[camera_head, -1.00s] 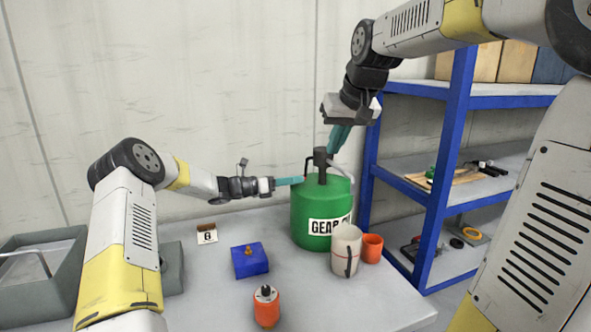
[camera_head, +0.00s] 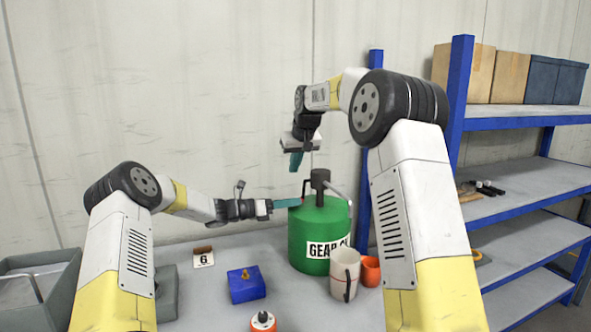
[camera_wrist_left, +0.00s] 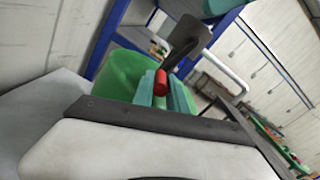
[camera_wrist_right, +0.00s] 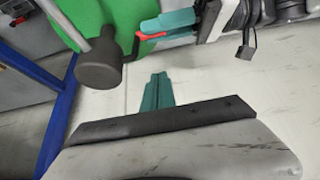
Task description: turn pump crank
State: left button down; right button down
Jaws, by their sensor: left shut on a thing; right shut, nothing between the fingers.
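A green drum (camera_head: 318,235) labelled "GEAR OIL" stands on the table, with a dark grey pump head (camera_head: 320,178) on top. It also shows in the right wrist view (camera_wrist_right: 98,66). A dark crank arm reaches left from the pump and ends in a red grip (camera_wrist_left: 160,84). My left gripper (camera_head: 290,203) is shut on this red grip from the left, its teal fingers around it in the left wrist view. My right gripper (camera_head: 295,165) is shut and empty, pointing down, above and left of the pump head and apart from it.
A white cup (camera_head: 344,275) and an orange cup (camera_head: 370,271) stand by the drum's front right. A blue block (camera_head: 246,284), a "6" card (camera_head: 203,257) and a grey bin (camera_head: 30,292) are to the left. A blue shelf (camera_head: 459,100) stands right.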

jog(key=x, duration=0.7)
jog(key=shift+f, duration=0.3)
jog(key=shift+s+d+f, duration=0.15)
jog(key=shift+s+f, duration=0.15)
jog(key=shift+s, duration=0.1)
jog(key=shift+s+d+f, duration=0.2)
jog(key=shift+s+f, duration=0.1)
jog(key=shift+s, duration=0.15)
jog(key=shift+s+d+f, duration=0.15)
jog(key=shift+s+f, duration=0.3)
jog(key=shift+f, duration=0.1)
pick_arm(q)
jog(key=shift+w+a, duration=0.15)
jog(key=shift+a, duration=0.05)
pick_arm(e)
jog(key=shift+s+f+g, duration=0.4)
jog(key=shift+s+f, duration=0.1)
jog(key=shift+s, duration=0.05)
pick_arm(q)
jog(key=c, duration=1.3)
grip_release()
pick_arm(e)
jog(key=shift+d, duration=0.1)
